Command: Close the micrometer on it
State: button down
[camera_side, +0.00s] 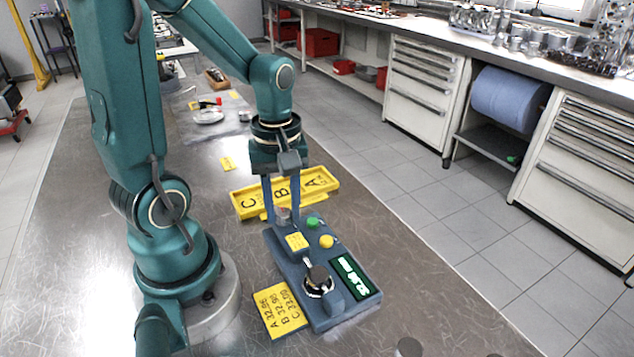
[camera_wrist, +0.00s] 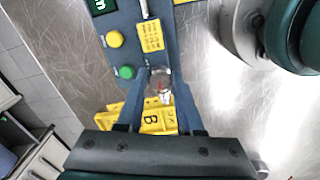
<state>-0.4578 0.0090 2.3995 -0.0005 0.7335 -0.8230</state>
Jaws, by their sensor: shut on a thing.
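The micrometer is a blue-grey bench block (camera_side: 279,249) with a green button, a yellow button, a yellow label and a lit green display (camera_side: 355,277) whose digits I cannot read surely. A round grey knob (camera_wrist: 158,80) with a red mark sits at its far end. My gripper (camera_side: 283,213) points down with one finger on each side of this knob and is shut on it; the wrist view shows the knob between the fingertips. A dark cylinder (camera_side: 318,275) stands at the block's near end, where a thin rod meets it. The contact there is too small to tell.
A yellow tray (camera_side: 240,208) lettered A, B, C lies just behind the micrometer. A yellow card (camera_side: 280,309) with lettered sizes lies at its near left. The metal bench to the right is clear.

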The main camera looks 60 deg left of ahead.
aim_at(284, 213)
jog(key=shift+n, duration=0.7)
jog(key=c, duration=0.5)
grip_release()
jog(key=shift+c, duration=0.2)
jog(key=shift+r, duration=2.6)
